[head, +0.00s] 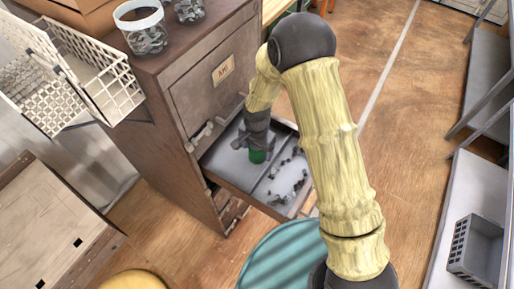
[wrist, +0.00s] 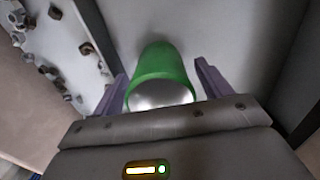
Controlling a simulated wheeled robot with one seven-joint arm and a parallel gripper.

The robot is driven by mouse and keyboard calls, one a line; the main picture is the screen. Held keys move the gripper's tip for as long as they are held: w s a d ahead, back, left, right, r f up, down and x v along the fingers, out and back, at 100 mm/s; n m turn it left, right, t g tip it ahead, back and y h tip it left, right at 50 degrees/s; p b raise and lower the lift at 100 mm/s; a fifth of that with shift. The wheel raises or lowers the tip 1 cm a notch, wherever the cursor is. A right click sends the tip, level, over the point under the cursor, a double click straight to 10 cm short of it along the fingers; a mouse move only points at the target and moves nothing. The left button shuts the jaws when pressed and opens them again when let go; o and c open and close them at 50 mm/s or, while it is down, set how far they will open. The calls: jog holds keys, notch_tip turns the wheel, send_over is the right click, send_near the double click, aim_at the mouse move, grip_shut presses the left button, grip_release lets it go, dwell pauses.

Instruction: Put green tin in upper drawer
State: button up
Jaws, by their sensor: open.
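The green tin (head: 257,156) is inside the pulled-out drawer (head: 228,169) of the brown cabinet, in its left part, close under my gripper (head: 258,143). In the wrist view the green tin (wrist: 158,78) lies between the two purple-grey fingers of my gripper (wrist: 160,88), with its pale shiny end toward the camera. The fingers are open, with a gap visible on each side of the tin. The drawer's grey floor (wrist: 225,40) shows around the tin.
Small metal pieces (head: 284,180) lie in the drawer's other part, past a divider. A shut drawer front (head: 213,85) with a label is above. Jars (head: 143,30) stand on the cabinet top. A white wire basket (head: 95,70) is left. A teal round top (head: 285,258) is in front.

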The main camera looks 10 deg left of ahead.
notch_tip(320, 180, up, 12)
jog(key=shift+r+b, duration=0.15)
jog(key=shift+b, duration=1)
jog(key=shift+d, duration=0.1)
jog(key=s+d+r+n+t, duration=0.1)
jog(key=s+d+r, duration=0.1)
jog(key=d, duration=0.6)
jog(key=s+d+r+n, duration=0.2)
jog(key=s+d, duration=0.2)
jog(key=d, duration=0.4)
jog(key=s+d+r+n+t, duration=0.1)
jog(key=s+d, duration=0.3)
jog(key=d, duration=0.4)
jog(key=shift+r+n+t, duration=0.3)
jog(key=shift+r, duration=0.45)
